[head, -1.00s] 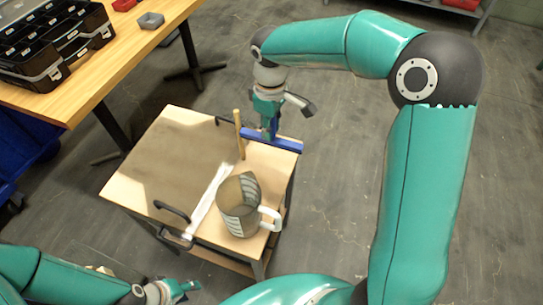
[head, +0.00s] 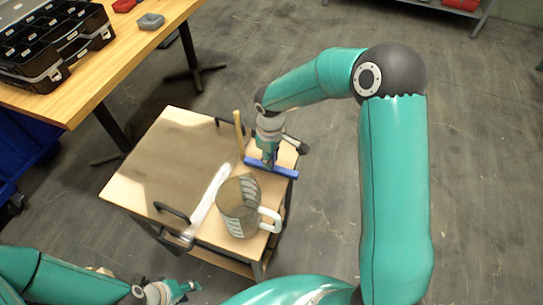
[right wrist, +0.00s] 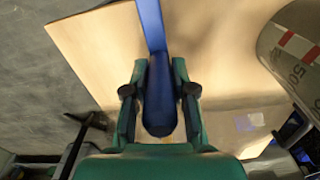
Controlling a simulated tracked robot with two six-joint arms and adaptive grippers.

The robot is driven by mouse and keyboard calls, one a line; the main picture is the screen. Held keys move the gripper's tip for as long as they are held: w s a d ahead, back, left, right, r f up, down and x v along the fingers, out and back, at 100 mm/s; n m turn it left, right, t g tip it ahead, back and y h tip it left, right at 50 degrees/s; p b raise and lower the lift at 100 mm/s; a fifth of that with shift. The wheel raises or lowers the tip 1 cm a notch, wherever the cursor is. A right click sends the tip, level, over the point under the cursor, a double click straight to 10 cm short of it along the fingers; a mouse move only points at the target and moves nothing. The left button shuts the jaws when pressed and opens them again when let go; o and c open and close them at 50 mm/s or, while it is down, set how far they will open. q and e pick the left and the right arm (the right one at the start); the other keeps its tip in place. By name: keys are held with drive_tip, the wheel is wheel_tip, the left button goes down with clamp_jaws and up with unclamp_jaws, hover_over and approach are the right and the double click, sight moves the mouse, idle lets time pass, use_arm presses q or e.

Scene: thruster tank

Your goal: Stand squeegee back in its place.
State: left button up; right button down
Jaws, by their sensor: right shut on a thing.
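The blue squeegee (head: 284,172) is held by my right gripper (head: 268,160) over the right part of the small wooden-topped cart (head: 165,150). In the right wrist view the fingers of this gripper (right wrist: 160,100) are closed around its dark blue handle (right wrist: 160,118), and a blue bar runs away from it. I cannot tell whether the squeegee touches the cart top. A thin wooden post (head: 239,134) stands upright just left of the squeegee. My left gripper (head: 182,291) is low at the front, away from the cart top; its finger opening is too small to tell.
A grey measuring jug (head: 238,205) with a white handle stands on the cart in front of the squeegee. A pale strip (head: 208,200) runs along the cart top. The cart's left half is clear. A workbench (head: 120,70) with a black organiser (head: 50,45) is at the upper left.

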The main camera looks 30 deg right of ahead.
drive_tip(key=c, duration=0.9)
unclamp_jaws()
drive_tip(key=shift+c, duration=0.2)
wheel_tip(320, 180, up, 12)
drive_tip(key=shift+r, duration=0.1)
drive_tip(key=shift+s, duration=0.1)
